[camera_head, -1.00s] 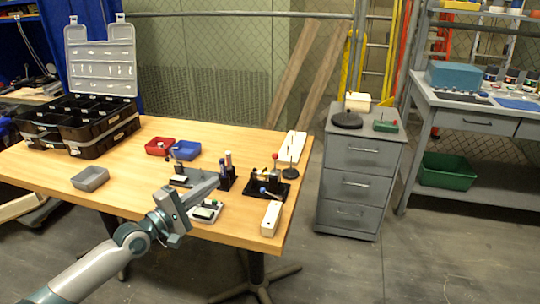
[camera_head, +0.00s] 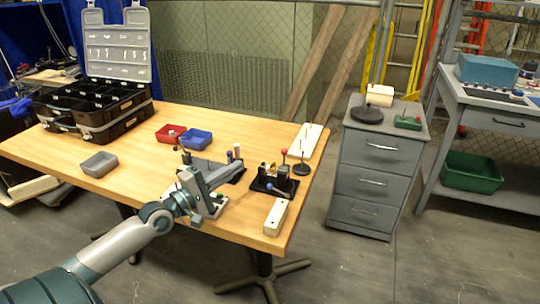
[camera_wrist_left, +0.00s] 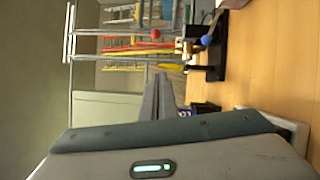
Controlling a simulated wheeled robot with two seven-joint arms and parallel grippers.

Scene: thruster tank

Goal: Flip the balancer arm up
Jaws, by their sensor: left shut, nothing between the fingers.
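A small device on a black base (camera_head: 258,186) stands near the table's right edge, with a red ball (camera_head: 284,152) on an upright stem and a blue ball (camera_head: 269,187) low on its front side. I take this for the balancer, but which part is its arm is too small to tell. In the left wrist view the blue ball (camera_wrist_left: 206,40) and black base (camera_wrist_left: 217,62) lie beyond the fingertips, towards the upper right. My left gripper (camera_head: 236,168) is shut and empty, pointing right, left of the device and apart from it. It also shows in the left wrist view (camera_wrist_left: 160,80).
A white block (camera_head: 276,217) lies in front of the device; a white plate (camera_head: 311,139) and thin stand (camera_head: 302,168) are behind. Red (camera_head: 170,133) and blue (camera_head: 197,140) bins, a grey bin (camera_head: 99,164) and an open organizer case (camera_head: 120,112) are left.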

